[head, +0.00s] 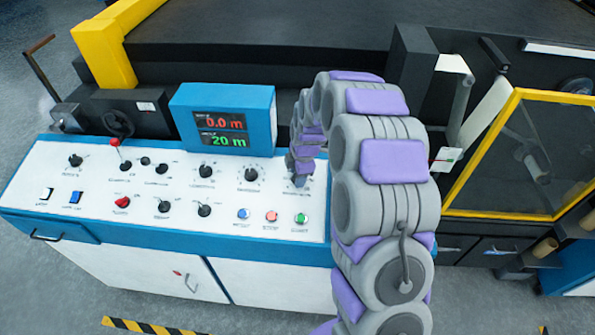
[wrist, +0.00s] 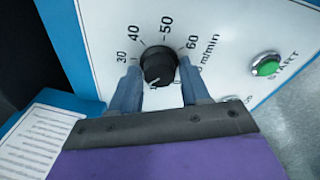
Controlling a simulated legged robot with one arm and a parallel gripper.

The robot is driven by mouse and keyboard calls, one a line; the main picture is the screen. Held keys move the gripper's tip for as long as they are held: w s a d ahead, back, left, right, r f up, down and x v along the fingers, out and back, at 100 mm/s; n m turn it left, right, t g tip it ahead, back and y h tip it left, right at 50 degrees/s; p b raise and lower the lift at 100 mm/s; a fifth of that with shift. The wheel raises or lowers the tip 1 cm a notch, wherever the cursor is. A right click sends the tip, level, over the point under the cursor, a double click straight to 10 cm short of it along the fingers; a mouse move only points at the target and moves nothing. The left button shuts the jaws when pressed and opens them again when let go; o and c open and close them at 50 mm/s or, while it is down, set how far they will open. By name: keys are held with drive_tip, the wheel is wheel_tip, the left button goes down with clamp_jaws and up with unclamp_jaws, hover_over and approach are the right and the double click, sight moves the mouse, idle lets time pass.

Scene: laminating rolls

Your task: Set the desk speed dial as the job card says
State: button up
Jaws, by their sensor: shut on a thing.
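The speed dial (wrist: 158,66) is a black round knob on the white desk panel, with 30, 40, 50, 60 and "m/min" printed around it. My gripper (wrist: 159,84) has a finger on each side of the knob and is shut on it. A pale mark shows on the knob's near lower side; I cannot tell which figure the knob points to. In the head view my gripper (head: 301,172) is at the right end of the upper dial row and mostly hides this dial. A white sheet with printed lines (wrist: 38,142) is at lower left in the wrist view, too small to read.
A green START button (wrist: 267,65) is right of the dial. A blue display box (head: 222,118) behind the panel reads 0.0 m and 20 m. Several other knobs cover the desk (head: 100,200). A yellow-framed guard (head: 525,150) stands right of my arm.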

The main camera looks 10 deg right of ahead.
drive_tip(key=m, duration=0.2)
drive_tip(key=m+p, duration=0.1)
drive_tip(key=m+t+p, duration=0.1)
drive_tip(key=m, duration=0.1)
drive_tip(key=shift+w+r+m, duration=0.15)
drive_tip(key=shift+r+m, duration=0.1)
drive_tip(key=shift+m, duration=0.05)
drive_tip(key=m+p, duration=0.1)
drive_tip(key=m, duration=0.3)
drive_tip(key=shift+t+h, duration=0.3)
drive_tip(key=m+p, duration=0.2)
drive_tip(key=m, duration=0.3)
drive_tip(key=shift+h, duration=0.3)
drive_tip(key=m+p, duration=0.1)
drive_tip(key=m, duration=0.3)
drive_tip(key=shift+f+m+h, duration=0.1)
drive_tip(key=shift+m+h, duration=0.3)
drive_tip(key=m+p, duration=0.1)
drive_tip(key=m, duration=0.3)
drive_tip(key=shift+h, duration=0.3)
drive_tip(key=m, duration=0.4)
drive_tip(key=shift+f, duration=0.1)
drive_tip(key=m+h+b, duration=0.1)
drive_tip(key=m+b, duration=0.1)
drive_tip(key=m, duration=0.2)
drive_tip(key=shift+m+b, duration=0.3)
drive_tip(key=shift+m+g+b, duration=0.8)
drive_tip(key=shift+m+b, duration=0.55)
drive_tip(key=shift+m, duration=0.95)
